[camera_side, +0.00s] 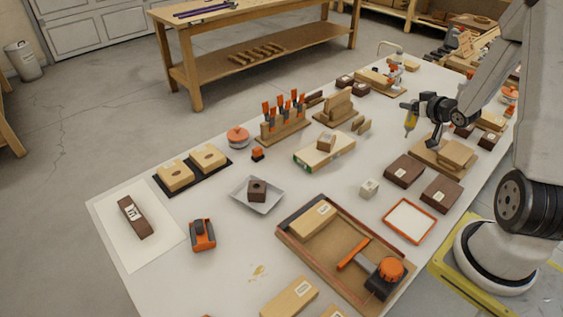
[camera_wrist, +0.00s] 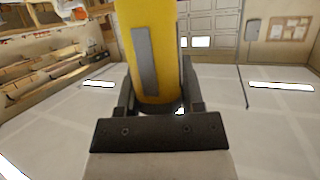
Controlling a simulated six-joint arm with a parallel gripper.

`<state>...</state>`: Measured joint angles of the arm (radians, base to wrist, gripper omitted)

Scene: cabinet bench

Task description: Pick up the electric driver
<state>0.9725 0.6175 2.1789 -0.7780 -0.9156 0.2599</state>
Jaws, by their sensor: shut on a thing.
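My gripper (camera_side: 420,106) is shut on the electric driver (camera_side: 410,121), a yellow tool with a dark grey part at its top. The driver hangs roughly upright in the air above the right part of the bench, clear of the things below. In the wrist view the driver's yellow body (camera_wrist: 168,35) with a grey strip fills the space between the two dark fingers (camera_wrist: 157,92). Its upper end is cut off by the picture edge there.
Below and beside my gripper are wooden blocks (camera_side: 456,154) on a board and dark brown boxes (camera_side: 404,171). A rack of orange-handled tools (camera_side: 284,127) stands at the middle back. A wooden tray (camera_side: 318,262) holds an orange and black tool. The white bench top (camera_side: 300,190) has bare patches.

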